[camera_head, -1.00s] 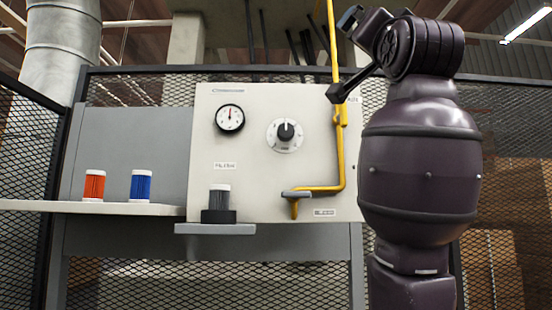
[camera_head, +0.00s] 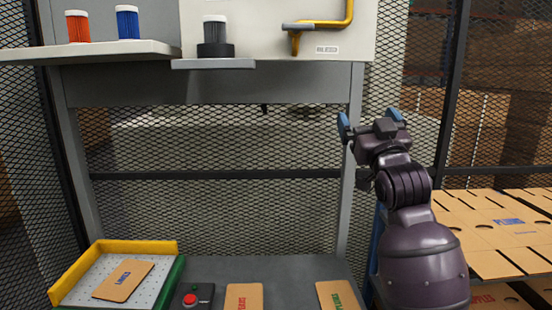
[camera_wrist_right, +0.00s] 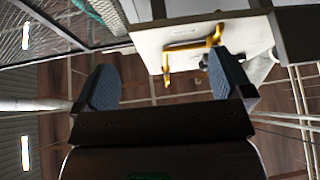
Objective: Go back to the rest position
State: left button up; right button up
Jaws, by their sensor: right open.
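My right gripper (camera_head: 369,122) stands raised at the right of the head view, its blue fingertips spread apart with nothing between them. In the right wrist view the two blue finger pads (camera_wrist_right: 160,85) are also wide apart and empty. The gripper is in front of the mesh fence, right of the grey frame's leg, and touches nothing that I can see. My left gripper is not in the head view.
A worktable (camera_head: 270,268) below holds a yellow-and-green-edged tray (camera_head: 82,272) with a cardboard blank, a red button box (camera_head: 191,298) and two more blanks. A stack of cardboard blanks (camera_head: 470,240) lies at right. A shelf (camera_head: 110,52) holds orange and blue cylinders; a yellow pipe (camera_head: 345,15) is above.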

jog(key=s+d+f+g, duration=0.2)
jog(key=s+f, duration=0.1)
jog(key=f, duration=0.8)
jog(key=s+d+f+g+h, duration=0.1)
jog(key=s+f+g, duration=0.15)
jog(key=f, duration=0.95)
jog(key=s+d+f+g, duration=0.15)
jog(key=s+f, duration=0.25)
jog(key=f, duration=0.7)
jog(key=s+d+f+m+g+h, duration=0.1)
jog(key=s+d+f+g, duration=0.1)
jog(key=s+f, duration=1)
jog(key=s+d+f+g+h, duration=0.1)
jog(key=s+f+g, duration=0.3)
jog(key=s+f, duration=0.8)
jog(key=shift+s+d+f+m+h, duration=0.3)
jog(key=shift+d+m, duration=0.1)
jog(key=shift+d, duration=0.5)
